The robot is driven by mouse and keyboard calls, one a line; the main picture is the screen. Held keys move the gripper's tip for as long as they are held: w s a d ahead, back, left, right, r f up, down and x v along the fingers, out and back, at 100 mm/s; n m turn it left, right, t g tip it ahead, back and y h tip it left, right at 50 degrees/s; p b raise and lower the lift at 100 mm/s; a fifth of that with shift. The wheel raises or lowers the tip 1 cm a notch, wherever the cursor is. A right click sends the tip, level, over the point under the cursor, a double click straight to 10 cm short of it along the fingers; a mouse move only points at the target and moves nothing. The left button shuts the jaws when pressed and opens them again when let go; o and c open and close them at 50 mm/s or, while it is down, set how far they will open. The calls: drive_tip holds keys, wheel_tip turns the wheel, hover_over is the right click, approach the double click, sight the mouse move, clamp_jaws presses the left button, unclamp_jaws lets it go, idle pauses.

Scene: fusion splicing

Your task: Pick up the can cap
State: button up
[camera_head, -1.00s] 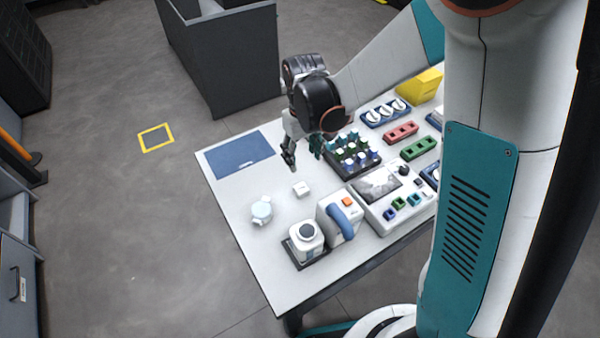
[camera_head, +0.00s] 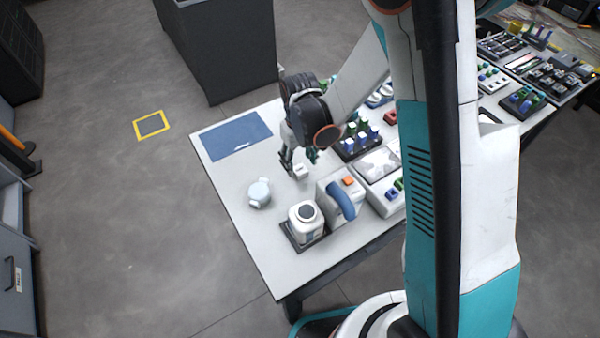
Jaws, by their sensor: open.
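A pale, round, lid-like piece with small side tabs (camera_head: 259,194) lies on the white table, left of my gripper. A small white block (camera_head: 300,171) sits close to my fingertips. I cannot tell for sure which of these two is the can cap. My gripper (camera_head: 301,166) points down, open, with its dark fingers at or just above the small block, partly overlapping it in view. I cannot tell whether they touch it. A white can-like container with a dark round top (camera_head: 302,226) stands in a dark tray nearer the front edge.
A white device with a blue handle (camera_head: 340,200) stands right of the container. A dark rack of coloured pieces (camera_head: 357,143) is behind it. A blue mat (camera_head: 231,136) lies at the table's far left.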

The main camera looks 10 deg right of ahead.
sight(299, 168)
wheel_tip(299, 168, down, 3)
drive_tip(key=shift+r+b, duration=0.1)
drive_tip(key=shift+b, duration=0.2)
drive_tip(key=shift+r, duration=0.1)
drive_tip(key=shift+c, duration=0.2)
drive_tip(key=c, duration=0.9)
wheel_tip(299, 168, up, 20)
drive_tip(key=p, duration=0.6)
